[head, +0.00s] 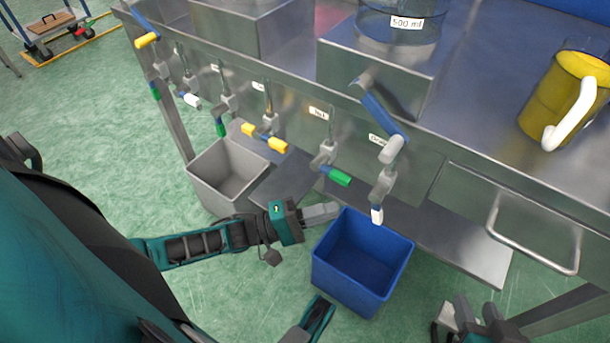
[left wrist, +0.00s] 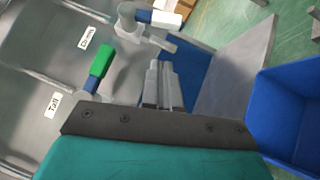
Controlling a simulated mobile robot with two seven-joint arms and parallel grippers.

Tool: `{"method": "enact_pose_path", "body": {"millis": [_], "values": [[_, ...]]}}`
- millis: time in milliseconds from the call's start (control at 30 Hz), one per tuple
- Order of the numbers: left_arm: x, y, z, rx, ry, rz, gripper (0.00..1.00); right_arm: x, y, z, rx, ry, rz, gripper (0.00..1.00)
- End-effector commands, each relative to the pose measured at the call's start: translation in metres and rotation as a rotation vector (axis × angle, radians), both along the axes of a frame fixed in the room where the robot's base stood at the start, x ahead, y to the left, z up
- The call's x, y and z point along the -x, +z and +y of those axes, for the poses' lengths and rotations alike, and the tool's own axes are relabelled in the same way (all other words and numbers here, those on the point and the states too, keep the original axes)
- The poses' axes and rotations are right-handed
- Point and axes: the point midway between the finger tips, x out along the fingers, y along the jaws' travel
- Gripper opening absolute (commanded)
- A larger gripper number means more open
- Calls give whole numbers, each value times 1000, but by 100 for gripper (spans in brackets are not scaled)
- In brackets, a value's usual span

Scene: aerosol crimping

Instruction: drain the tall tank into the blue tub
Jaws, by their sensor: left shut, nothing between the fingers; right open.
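A label reading "Tall" (head: 318,112) is on the steel front panel, above a tap with a green handle (head: 340,177). The green handle (left wrist: 101,66) and the label (left wrist: 53,105) also show in the left wrist view. I cannot make out the tall tank itself. The blue tub (head: 348,285) stands on the floor below the taps, and no liquid shows in it. My left gripper (head: 336,210) is shut and empty, below the green handle and by the tub's back left rim. My right gripper (head: 468,318) is open at the bottom right, apart from the tub.
A grey bin (head: 205,190) stands left of the tub. Several other taps line the panel; one with a white-tipped handle (head: 377,214) hangs close above the tub. A yellow jug (head: 550,105) is on the steel top. A metal handle (head: 575,265) juts out at the right.

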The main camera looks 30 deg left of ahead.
Motion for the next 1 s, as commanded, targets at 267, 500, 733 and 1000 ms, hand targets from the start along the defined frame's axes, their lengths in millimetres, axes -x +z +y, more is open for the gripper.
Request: {"method": "enact_pose_path", "body": {"millis": [267,500,733,1000], "values": [[-16,10,-42,3,0,0,0,0,-4,0,0,3,6,43],[-16,14,-56,-1,2,1,0,0,-3,1,-1,4,2,43],[-16,15,-57,-1,2,0,0,0,-2,2,-2,5,0,43],[-11,15,-58,-2,1,1,0,-1,1,2,-3,5,-3,43]]}}
